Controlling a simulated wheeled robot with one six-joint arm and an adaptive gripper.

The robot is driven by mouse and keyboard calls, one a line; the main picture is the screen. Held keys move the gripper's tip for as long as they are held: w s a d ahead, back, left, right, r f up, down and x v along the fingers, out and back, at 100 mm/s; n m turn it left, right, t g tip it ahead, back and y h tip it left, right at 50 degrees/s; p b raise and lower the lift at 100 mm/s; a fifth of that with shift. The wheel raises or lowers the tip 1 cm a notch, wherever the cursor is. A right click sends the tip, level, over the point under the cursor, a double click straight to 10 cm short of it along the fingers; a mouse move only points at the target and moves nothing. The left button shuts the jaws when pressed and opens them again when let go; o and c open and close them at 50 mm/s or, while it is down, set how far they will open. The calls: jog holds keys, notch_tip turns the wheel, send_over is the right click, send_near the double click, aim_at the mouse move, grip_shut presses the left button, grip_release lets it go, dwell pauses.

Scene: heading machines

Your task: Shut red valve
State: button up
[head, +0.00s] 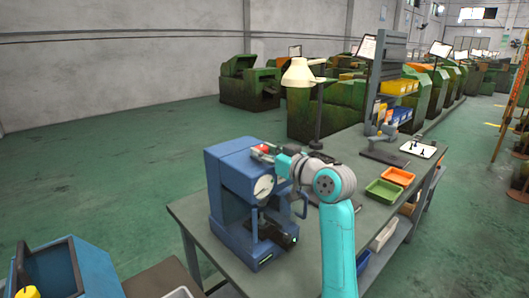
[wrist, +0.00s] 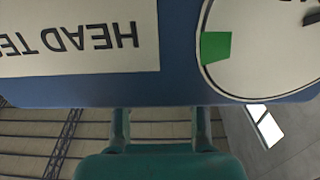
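The red valve (head: 263,149) is a small red part on top of the blue machine, seen in the head view at the tip of my arm. My gripper (head: 270,153) is at the valve, above the machine's top edge. In the wrist view two fingers of my gripper (wrist: 160,115) stand apart, and their tips are hidden behind the blue panel's edge. The valve does not show there, so contact is unclear. The blue machine (head: 226,168) has a round dial (head: 264,187). The wrist view shows this dial (wrist: 265,60) upside down with a green patch.
The machine stands on a grey workbench (head: 340,235). Green bin (head: 383,191) and orange bin (head: 397,176) sit to the right of my arm. A lamp (head: 300,74) stands behind. A blue cabinet (head: 95,268) is at lower left. The green floor on the left is open.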

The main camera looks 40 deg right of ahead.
jog(key=shift+c, duration=0.9)
jog(key=shift+a+m+h, duration=0.2)
jog(key=shift+m+h, duration=0.5)
jog(key=shift+h, duration=0.4)
jog(key=shift+m+h, duration=0.7)
jog(key=shift+h, duration=0.4)
jog(key=shift+g, duration=0.3)
jog(key=o, duration=1.1)
jog(key=shift+o, duration=0.2)
jog(key=v, duration=1.2)
